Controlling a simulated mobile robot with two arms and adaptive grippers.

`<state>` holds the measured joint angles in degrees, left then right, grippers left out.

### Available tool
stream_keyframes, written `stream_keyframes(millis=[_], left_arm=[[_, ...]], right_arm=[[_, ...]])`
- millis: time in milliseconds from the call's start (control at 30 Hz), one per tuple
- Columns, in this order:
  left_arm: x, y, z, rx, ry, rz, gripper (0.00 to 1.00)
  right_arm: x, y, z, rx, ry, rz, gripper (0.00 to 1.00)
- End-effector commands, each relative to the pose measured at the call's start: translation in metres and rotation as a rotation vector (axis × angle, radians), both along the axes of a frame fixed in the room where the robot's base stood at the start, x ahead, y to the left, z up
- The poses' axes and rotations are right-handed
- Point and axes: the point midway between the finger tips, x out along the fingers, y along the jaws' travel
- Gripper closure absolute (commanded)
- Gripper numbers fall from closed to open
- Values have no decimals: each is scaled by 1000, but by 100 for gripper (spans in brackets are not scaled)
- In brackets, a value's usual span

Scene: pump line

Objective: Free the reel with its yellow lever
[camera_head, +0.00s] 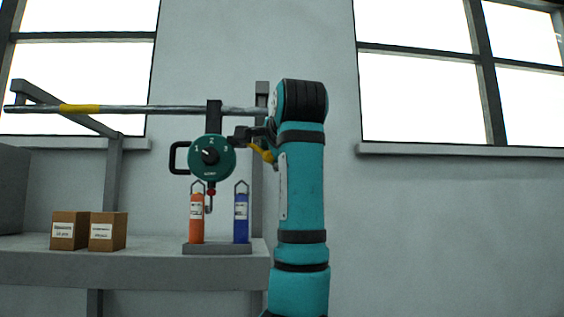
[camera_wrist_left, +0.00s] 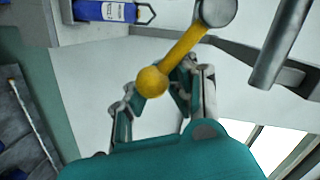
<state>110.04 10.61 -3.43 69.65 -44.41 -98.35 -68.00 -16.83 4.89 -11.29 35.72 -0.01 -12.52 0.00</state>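The green round reel (camera_head: 212,157) hangs from a dark bracket on the metal rail. It has a numbered dial, a black handle on its left and a small hook below. The yellow lever (camera_head: 262,152) sticks out at its right, partly hidden by my left gripper (camera_head: 252,136). In the left wrist view the lever (camera_wrist_left: 186,57) ends in a yellow ball, close to my left gripper's fingers. The fingers stand apart. I cannot tell whether they touch the lever. My right gripper is not in view.
Below the reel, an orange weight (camera_head: 197,218) and a blue weight (camera_head: 241,218) stand on a grey base (camera_head: 217,249). Two cardboard boxes (camera_head: 107,232) stand left on the grey bench (camera_head: 150,266). The rail (camera_head: 150,109) runs above, with a yellow band.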

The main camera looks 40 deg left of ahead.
Motion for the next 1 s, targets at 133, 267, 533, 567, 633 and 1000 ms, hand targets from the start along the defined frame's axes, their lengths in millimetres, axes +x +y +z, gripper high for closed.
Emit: stream_keyframes(millis=[133,267,533,567,633,1000], left_arm=[[-3,0,1,-41,-39,4,100],[-4,0,3,-53,-54,4,100],[-5,1,3,-58,-62,6,100],[-5,1,4,-58,-61,6,100],[-5,1,4,-58,-61,6,100],[-5,2,4,-54,-60,6,58]], right_arm=[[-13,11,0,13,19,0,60],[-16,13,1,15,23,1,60],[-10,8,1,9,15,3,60],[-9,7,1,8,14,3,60],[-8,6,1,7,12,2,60],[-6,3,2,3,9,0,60]])
